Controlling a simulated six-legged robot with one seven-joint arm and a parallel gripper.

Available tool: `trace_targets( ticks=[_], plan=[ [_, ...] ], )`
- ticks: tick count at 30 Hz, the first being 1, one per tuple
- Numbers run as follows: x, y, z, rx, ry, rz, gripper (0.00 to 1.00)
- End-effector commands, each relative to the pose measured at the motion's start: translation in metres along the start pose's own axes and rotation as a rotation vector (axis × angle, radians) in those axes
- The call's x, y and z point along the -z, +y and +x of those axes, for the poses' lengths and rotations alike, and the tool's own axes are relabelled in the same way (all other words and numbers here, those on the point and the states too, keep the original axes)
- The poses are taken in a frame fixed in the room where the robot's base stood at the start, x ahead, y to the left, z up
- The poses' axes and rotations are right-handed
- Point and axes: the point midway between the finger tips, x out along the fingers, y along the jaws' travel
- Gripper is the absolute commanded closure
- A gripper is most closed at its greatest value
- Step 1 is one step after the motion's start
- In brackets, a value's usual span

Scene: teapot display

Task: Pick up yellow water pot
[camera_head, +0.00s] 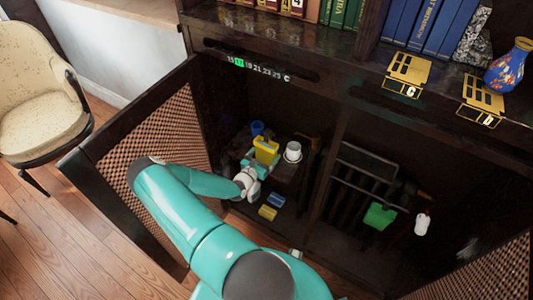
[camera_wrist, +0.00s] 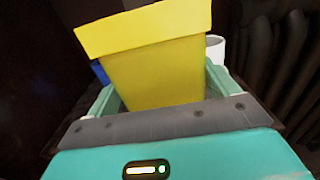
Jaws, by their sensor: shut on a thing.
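The yellow water pot (camera_head: 265,150) is inside the open dark cabinet, at its left section. In the wrist view the yellow water pot (camera_wrist: 155,60) fills the middle, with a wide rim and a tapering body, slightly tilted. My gripper (camera_head: 257,166) is shut on it, with a teal finger on each side of its body. My gripper also shows in the wrist view (camera_wrist: 160,103). The lower part of the pot is hidden behind the gripper's palm. From these frames I cannot tell whether the pot touches the shelf.
A white cup (camera_head: 293,152) stands just right of the pot, and a blue cup (camera_head: 257,128) is behind it. Small yellow (camera_head: 267,212) and blue (camera_head: 276,200) blocks lie below. An open lattice door (camera_head: 165,130) is at left. A blue vase (camera_head: 510,67) stands on the upper ledge.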

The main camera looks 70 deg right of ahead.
Motion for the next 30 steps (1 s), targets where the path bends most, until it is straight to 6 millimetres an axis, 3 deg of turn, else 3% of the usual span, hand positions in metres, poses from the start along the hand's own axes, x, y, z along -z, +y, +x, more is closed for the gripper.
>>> trace_targets(
  ticks=[14, 30],
  plan=[
    [-0.003, 0.000, 0.000, 0.000, -0.002, 0.001, 0.32],
    [-0.027, 0.000, 0.000, 0.000, -0.002, 0.000, 0.32]
  ],
)
